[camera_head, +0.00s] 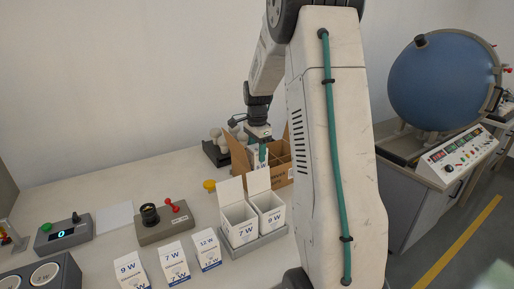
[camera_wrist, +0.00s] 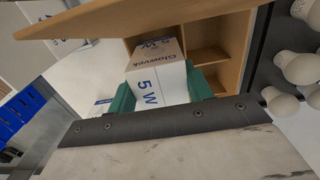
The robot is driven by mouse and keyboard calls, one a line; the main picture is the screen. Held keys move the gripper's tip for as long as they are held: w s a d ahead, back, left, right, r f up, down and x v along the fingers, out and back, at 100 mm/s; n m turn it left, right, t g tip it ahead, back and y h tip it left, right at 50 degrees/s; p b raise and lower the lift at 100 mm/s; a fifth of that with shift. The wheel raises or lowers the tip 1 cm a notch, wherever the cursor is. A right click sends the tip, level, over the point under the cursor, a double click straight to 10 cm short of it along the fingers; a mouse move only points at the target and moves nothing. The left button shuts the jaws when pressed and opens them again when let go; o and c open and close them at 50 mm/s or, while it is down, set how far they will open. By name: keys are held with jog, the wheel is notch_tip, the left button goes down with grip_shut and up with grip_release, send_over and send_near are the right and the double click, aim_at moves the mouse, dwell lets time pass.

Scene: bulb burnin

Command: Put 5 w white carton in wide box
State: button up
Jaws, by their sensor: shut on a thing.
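My gripper (camera_head: 262,150) is shut on the 5 w white carton (camera_wrist: 160,75), with one green finger on each side of it in the wrist view (camera_wrist: 158,92). The carton is white with blue "5 W" and "Glowvek" print. The wide box (camera_head: 282,177) is an open brown cardboard box with dividers. In the wrist view, the carton is at the opening of one compartment, beside empty compartments (camera_wrist: 208,57). A raised brown flap (camera_wrist: 110,20) runs along one side. How deep the carton sits, and whether it touches the box, I cannot tell. My arm hides part of the box's right side in the head view.
Two open white cartons (camera_head: 240,222) stand in a grey tray in front of the box. Cartons marked 9 W (camera_head: 131,273), 7 W (camera_head: 174,264) and 12 W (camera_head: 207,250) stand nearer. White bulbs (camera_wrist: 297,68) are close beside the box. A blue sphere (camera_head: 443,83) stands right.

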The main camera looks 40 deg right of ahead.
aim_at(257, 160)
jog(key=shift+f, duration=2.15)
jog(key=o, duration=0.7)
jog(key=shift+r, duration=0.1)
jog(key=shift+r, duration=4.45)
